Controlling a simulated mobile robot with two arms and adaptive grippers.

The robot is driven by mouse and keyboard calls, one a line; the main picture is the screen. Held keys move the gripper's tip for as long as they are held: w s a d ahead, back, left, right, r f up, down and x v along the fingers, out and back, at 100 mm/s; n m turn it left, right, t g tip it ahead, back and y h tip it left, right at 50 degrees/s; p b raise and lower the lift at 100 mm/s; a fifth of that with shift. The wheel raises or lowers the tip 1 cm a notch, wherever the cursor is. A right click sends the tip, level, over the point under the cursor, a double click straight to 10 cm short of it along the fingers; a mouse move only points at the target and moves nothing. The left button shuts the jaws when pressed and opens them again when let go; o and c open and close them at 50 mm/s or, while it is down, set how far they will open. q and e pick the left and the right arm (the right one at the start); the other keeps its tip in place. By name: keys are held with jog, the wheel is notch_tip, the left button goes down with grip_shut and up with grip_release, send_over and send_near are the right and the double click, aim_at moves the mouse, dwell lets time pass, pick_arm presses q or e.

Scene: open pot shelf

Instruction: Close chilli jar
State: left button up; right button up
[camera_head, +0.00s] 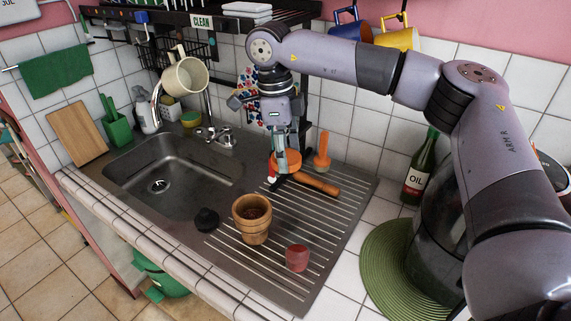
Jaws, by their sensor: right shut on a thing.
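An open brown jar (252,220) stands upright on the ribbed drainboard, with dark reddish contents showing inside; I take it for the chilli jar. My right gripper (282,170) is behind it and a little to the right, over the back of the drainboard. It is shut on an orange-brown round piece (290,161), which may be a lid; the fingers partly hide it. A small black knobbed piece (207,220) lies left of the jar by the sink edge. A small red pot-like piece (297,257) stands to the jar's front right. My left gripper is not in view.
A wooden-handled tool (316,183) lies just below my right gripper, and an orange brush-like tool (322,153) is behind it. The sink (170,170) is at left. An oil bottle (419,168) and green round mat (385,265) are at right.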

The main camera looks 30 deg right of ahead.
jog(key=shift+r, duration=0.1)
dwell(0.3)
jog(key=shift+s+a+n, duration=0.2)
jog(key=shift+s+n, duration=0.05)
jog(key=shift+n, duration=0.35)
jog(key=s+a+f+n+t, duration=0.1)
jog(key=s+a+f+n, duration=0.1)
jog(key=s+n, duration=0.5)
jog(key=s+a+f+n+t+y, duration=0.1)
jog(key=s+a+n, duration=0.4)
jog(key=n, duration=1.2)
jog(key=shift+s+f, duration=0.4)
jog(key=shift+s, duration=0.95)
